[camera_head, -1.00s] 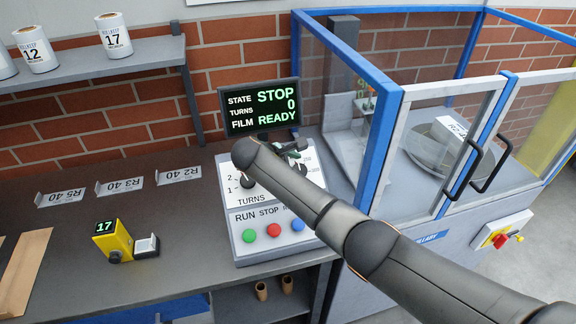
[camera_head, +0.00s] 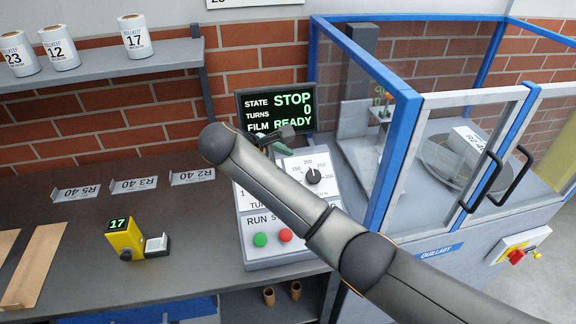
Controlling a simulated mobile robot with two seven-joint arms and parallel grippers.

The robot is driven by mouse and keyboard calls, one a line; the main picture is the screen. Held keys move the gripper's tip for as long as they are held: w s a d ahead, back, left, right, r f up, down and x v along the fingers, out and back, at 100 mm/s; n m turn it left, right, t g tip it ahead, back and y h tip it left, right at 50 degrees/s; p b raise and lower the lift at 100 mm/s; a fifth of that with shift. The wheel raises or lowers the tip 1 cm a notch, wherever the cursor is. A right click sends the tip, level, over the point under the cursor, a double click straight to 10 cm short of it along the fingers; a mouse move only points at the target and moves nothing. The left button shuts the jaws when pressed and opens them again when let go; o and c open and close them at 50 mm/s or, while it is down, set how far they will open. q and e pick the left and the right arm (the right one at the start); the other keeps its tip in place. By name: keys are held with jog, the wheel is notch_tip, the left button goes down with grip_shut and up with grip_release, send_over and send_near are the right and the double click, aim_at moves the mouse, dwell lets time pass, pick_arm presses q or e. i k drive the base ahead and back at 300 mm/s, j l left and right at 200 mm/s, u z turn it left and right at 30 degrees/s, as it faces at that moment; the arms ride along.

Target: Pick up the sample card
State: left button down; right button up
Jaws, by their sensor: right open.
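A small white card-like piece (camera_head: 156,242) sits on a dark block right beside the yellow meter (camera_head: 125,240), whose display reads 17. I cannot tell for certain that it is the sample card. Three white labelled pieces lie in a row on the bench behind it: R5 40 (camera_head: 76,192), R3 40 (camera_head: 134,185) and R2 40 (camera_head: 192,176). My right gripper (camera_head: 276,139) is open, small and partly hidden behind my own arm, above the control panel and in front of the screen. It is well to the right of the meter. My left gripper is out of view.
The sloped control panel (camera_head: 262,225) and the screen (camera_head: 277,110) reading STOP, 0, READY stand mid-bench. A blue-framed glass enclosure (camera_head: 402,150) is at right. Brown boards (camera_head: 35,268) lie at left. The bench front is clear.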

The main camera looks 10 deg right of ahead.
aim_at(160, 244)
jog(key=k+j, duration=0.15)
jog(key=j, duration=0.15)
jog(key=k+j, duration=0.15)
jog(key=j, duration=0.15)
jog(key=k+j, duration=0.15)
jog(key=j, duration=0.2)
jog(key=k+j, duration=0.15)
jog(key=j, duration=0.15)
